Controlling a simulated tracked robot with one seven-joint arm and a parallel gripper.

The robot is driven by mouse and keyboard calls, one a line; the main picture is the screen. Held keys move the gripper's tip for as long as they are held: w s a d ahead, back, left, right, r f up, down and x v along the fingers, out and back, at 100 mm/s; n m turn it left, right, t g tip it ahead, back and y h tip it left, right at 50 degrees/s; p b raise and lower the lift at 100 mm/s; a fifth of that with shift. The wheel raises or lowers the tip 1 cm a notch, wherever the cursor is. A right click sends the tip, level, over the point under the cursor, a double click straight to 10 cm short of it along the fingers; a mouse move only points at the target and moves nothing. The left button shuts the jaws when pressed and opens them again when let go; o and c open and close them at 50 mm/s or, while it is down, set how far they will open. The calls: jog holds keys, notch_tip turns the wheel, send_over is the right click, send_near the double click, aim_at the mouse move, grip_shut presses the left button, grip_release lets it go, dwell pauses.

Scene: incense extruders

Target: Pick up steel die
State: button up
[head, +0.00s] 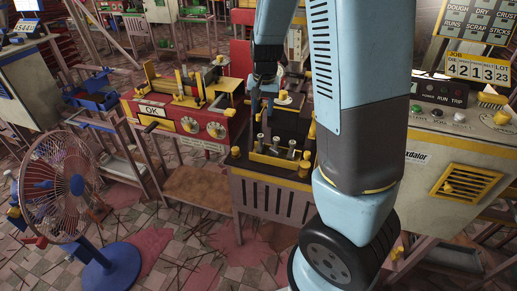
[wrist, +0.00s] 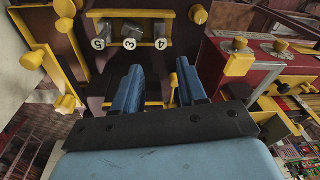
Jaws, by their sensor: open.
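Several small steel dies (head: 276,143) stand in a yellow rack (head: 272,160) on the dark top of a slatted bench. In the wrist view the steel dies (wrist: 132,30) sit in a row at the rack, by round tags marked 5, 3 and 4. I cannot tell which one is the task's die. In the head view my gripper (head: 263,106) hangs above the bench top, behind the rack and apart from the dies.
A red machine (head: 178,118) marked OK stands left of the bench. A cream control cabinet (head: 460,150) stands at the right. Yellow knobs (head: 236,152) rise at the bench corners. A fan (head: 62,185) stands at the front left.

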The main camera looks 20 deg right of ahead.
aim_at(260, 135)
jog(key=shift+h, duration=0.3)
jog(key=w+f, duration=0.1)
jog(key=f, duration=0.6)
jog(key=w+f, duration=0.1)
jog(key=f, duration=0.3)
jog(key=shift+w+d, duration=0.3)
jog(key=shift+w+f, duration=0.15)
jog(key=shift+f, duration=0.75)
jog(key=shift+w+f, duration=0.2)
jog(key=shift+f, duration=0.75)
jog(key=shift+w+f, duration=0.15)
jog(key=shift+f, duration=0.75)
grip_shut()
